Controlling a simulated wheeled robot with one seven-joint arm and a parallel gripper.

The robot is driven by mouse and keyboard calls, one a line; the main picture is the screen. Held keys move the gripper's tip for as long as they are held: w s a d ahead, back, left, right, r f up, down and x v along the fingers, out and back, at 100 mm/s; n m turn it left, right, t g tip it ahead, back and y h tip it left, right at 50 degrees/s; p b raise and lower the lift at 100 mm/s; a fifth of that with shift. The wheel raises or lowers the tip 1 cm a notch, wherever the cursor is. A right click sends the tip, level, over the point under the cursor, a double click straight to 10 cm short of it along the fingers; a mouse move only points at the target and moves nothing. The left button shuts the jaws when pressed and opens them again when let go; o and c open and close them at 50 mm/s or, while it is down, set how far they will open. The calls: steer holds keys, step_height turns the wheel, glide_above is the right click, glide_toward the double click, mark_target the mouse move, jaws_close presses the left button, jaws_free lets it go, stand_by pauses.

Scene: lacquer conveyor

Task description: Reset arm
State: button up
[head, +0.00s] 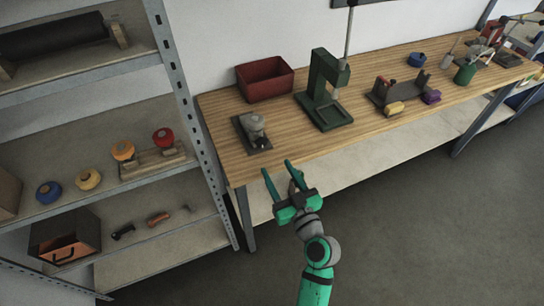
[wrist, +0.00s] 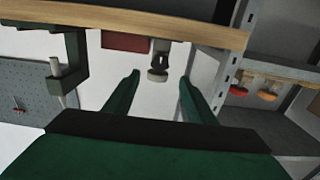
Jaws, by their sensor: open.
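My gripper (head: 278,176) is green, with its two fingers spread apart and nothing between them. In the head view it hangs in front of the wooden workbench (head: 312,146), near the bench's left front corner. In the wrist view the open fingers of my gripper (wrist: 158,92) point toward the bench edge, and the view appears upside down. A small grey device on a dark plate (head: 254,132) stands on the bench beyond the fingers, apart from them.
A green press (head: 322,92), a red bin (head: 266,80) and a small vise-like fixture (head: 400,96) stand on the bench. A metal shelf (head: 186,108) with several coloured round items is at left. The floor (head: 420,220) at right is clear.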

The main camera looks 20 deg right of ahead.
steer(key=s+a+f+m+g+h, duration=0.25)
steer(key=s+a+f, duration=0.65)
steer(key=s+f, duration=0.45)
steer(key=s+a+r+n+y, duration=0.1)
steer(key=s+a+r, duration=0.2)
steer(key=s, duration=0.6)
steer(key=s+a+r+n+y, duration=0.1)
steer(key=s+a+r, duration=0.2)
steer(key=s+a, duration=0.5)
steer(key=shift+s+a+r, duration=0.15)
steer(key=shift+s+r, duration=0.05)
steer(key=shift+s, duration=0.45)
steer(key=shift+s, duration=0.1)
steer(key=shift+w, duration=0.2)
